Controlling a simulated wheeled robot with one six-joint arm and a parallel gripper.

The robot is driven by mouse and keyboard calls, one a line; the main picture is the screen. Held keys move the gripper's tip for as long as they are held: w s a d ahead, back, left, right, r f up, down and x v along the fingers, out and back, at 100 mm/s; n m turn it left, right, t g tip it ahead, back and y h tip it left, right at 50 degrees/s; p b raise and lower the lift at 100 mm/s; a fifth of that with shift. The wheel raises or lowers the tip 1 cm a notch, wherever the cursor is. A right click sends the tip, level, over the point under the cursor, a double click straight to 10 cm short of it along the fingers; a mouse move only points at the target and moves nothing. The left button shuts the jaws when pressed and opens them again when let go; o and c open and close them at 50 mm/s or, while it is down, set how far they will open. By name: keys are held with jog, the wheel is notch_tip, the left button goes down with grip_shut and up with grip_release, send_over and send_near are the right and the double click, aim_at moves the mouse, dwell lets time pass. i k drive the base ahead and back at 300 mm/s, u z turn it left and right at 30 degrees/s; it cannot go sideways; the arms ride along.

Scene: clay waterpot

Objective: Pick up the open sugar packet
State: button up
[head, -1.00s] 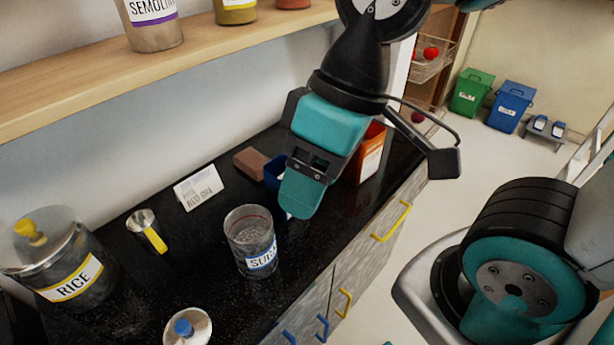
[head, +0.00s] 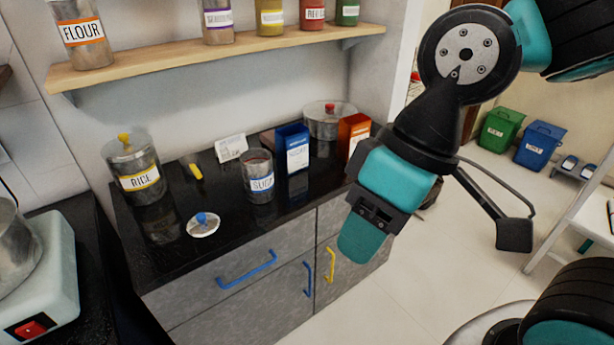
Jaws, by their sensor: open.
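A blue packet (head: 292,150) with a white label stands upright on the black counter, right of the glass jar with a blue sugar label (head: 260,180). An orange packet (head: 352,136) stands further right, partly hidden by my arm. The packet labels are too small to read, and I cannot tell whether either top is open. My gripper (head: 362,236) is open and empty. It appears in front of the counter's right end, pointing down, right of and lower in the picture than the blue packet, and apart from it.
A white lid with a blue knob (head: 203,225) lies at the counter's front. A rice jar (head: 140,172), a small yellow-handled cup (head: 195,171) and a white card (head: 231,148) stand left. A lidded pot (head: 329,119) is behind the packets. A shelf (head: 215,52) with jars hangs above.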

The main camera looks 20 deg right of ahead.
aim_at(293, 141)
jog(key=z, duration=0.9)
jog(key=i, duration=1.5)
jog(key=u, duration=0.95)
